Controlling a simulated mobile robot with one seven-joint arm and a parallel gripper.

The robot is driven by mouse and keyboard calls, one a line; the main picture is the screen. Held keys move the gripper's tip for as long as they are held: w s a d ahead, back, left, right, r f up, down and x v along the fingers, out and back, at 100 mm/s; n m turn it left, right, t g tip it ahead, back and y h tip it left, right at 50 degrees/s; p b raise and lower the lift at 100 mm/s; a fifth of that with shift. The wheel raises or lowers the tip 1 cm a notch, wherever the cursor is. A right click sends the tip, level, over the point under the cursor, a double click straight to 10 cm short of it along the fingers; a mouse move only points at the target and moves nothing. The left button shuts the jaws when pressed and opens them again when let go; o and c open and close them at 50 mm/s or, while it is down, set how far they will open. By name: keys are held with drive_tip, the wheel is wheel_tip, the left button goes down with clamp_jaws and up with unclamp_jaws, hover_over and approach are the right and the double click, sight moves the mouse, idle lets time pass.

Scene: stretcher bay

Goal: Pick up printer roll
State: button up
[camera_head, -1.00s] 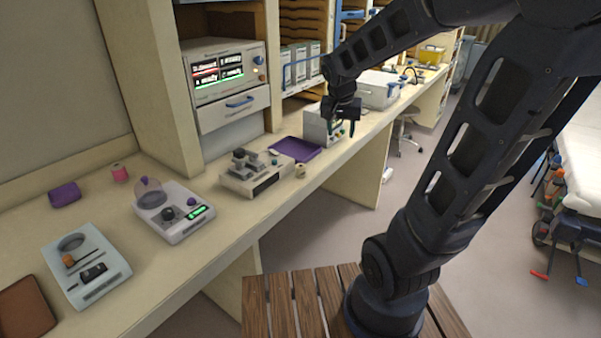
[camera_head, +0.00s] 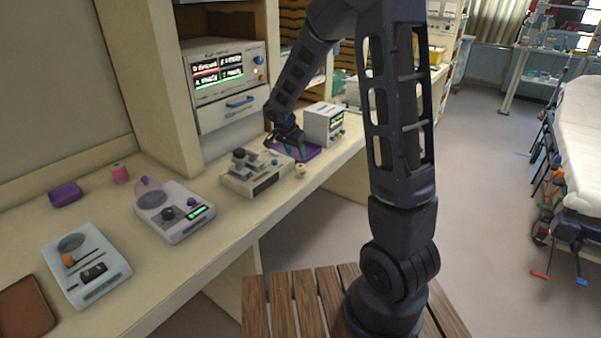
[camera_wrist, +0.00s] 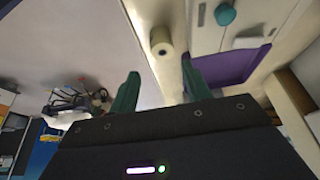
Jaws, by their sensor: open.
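The printer roll (camera_head: 300,171) is a small cream roll. It stands near the front edge of the counter, just right of a grey-white device with dark knobs (camera_head: 255,172). In the wrist view the roll (camera_wrist: 162,46) shows its round end with a dark core, beyond and between the green fingertips. My gripper (camera_head: 288,150) is above the purple tray (camera_head: 312,153), behind the roll in the head view. In the wrist view my gripper (camera_wrist: 160,88) has its two fingers apart, with nothing between them. It is apart from the roll.
A white box with a small screen (camera_head: 323,124) stands right of the tray. A balance with a clear dome (camera_head: 174,212) and a pale blue device (camera_head: 86,265) stand to the left. A purple block (camera_head: 65,194) and pink spool (camera_head: 120,173) are at the back left.

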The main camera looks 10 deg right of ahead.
sight(300, 166)
drive_tip(key=shift+a+x, duration=0.1)
drive_tip(key=shift+x, duration=2.6)
drive_tip(key=shift+a+x, duration=0.15)
drive_tip(key=shift+x, duration=2.55)
drive_tip(key=shift+w, duration=0.1)
drive_tip(key=c, duration=0.8)
drive_tip(key=shift+o, duration=0.2)
